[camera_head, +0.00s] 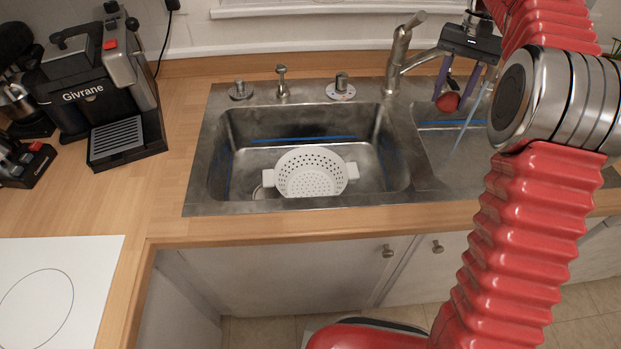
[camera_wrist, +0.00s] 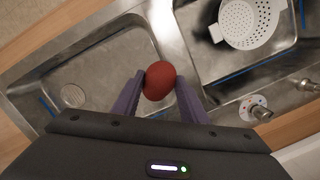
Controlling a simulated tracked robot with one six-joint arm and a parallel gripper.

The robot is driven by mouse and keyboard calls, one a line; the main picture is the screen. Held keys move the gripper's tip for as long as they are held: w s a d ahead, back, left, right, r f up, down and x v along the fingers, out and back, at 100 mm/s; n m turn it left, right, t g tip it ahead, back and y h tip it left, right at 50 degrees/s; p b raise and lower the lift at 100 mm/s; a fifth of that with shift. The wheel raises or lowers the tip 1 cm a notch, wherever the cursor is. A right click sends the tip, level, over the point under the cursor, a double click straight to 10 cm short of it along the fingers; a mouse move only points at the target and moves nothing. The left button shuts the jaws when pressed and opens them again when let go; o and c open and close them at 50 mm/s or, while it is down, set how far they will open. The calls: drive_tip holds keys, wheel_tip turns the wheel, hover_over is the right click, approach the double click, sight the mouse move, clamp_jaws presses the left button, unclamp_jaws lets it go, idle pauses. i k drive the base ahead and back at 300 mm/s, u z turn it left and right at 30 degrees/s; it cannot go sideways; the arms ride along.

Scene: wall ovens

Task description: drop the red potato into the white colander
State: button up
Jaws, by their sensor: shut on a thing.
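The red potato (camera_head: 448,101) is held between the purple fingers of my gripper (camera_head: 454,98), above the right side of the sink. The wrist view shows the potato (camera_wrist: 159,81) clamped between both fingertips of my gripper (camera_wrist: 160,84), above the drainer side next to the divider. The white colander (camera_head: 312,184) sits in the main sink basin, tilted, with a handle on each side. It is to the left of and below my gripper in the head view. The colander also shows at the upper right of the wrist view (camera_wrist: 274,43), apart from the potato.
The faucet (camera_head: 397,55) stands at the sink's back edge, just left of my gripper. Knobs (camera_head: 341,88) line the back rim. A coffee machine (camera_head: 100,85) stands on the left counter. The air above the colander is clear.

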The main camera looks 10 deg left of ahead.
sight(316, 188)
drive_tip(key=u, duration=0.1)
drive_tip(key=k, duration=1.6)
drive_tip(key=u, duration=0.45)
drive_tip(key=i, duration=1.25)
drive_tip(key=z, duration=0.05)
